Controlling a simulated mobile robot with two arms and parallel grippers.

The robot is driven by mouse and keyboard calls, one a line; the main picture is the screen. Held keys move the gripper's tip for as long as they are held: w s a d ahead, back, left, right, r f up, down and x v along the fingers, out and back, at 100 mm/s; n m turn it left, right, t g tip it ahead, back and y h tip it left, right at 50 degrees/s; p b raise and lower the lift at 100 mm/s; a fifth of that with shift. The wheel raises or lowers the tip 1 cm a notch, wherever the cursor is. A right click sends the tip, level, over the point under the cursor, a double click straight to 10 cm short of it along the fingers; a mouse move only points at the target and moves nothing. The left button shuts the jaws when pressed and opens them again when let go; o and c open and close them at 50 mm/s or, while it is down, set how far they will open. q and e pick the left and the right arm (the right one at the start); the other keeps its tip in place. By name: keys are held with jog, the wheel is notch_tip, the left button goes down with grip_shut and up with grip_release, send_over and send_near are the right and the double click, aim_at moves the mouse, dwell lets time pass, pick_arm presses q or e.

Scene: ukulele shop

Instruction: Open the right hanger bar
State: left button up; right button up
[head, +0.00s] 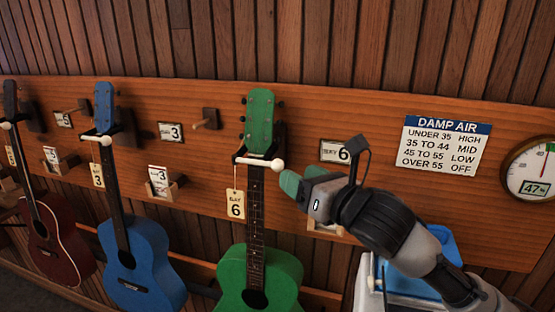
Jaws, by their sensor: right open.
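The right hanger bar (255,161) is a white bar lying across the neck of the green ukulele (259,272), with a round white knob at its right end. The bar looks closed across the neck. My right gripper (301,178) is open and empty, with its teal fingertips just to the right of the knob and slightly below it. Whether a fingertip touches the knob I cannot tell. A yellow tag (236,204) reading 6 hangs below the bar's left end. My left gripper is not in view.
A blue ukulele (138,265) and a dark red one (60,240) hang to the left behind similar white bars. A damp air sign (445,146) and a dial gauge (533,168) reading 47 are at right. A blue tray (440,245) stands below my right arm.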

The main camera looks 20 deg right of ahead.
aim_at(281, 166)
jog(key=p+x, duration=0.2)
jog(key=x, duration=0.4)
jog(key=shift+r, duration=0.15)
jog(key=shift+w+a, duration=0.25)
jog(key=shift+w, duration=0.3)
jog(key=shift+c, duration=0.5)
jog(key=shift+s, duration=0.15)
grip_shut()
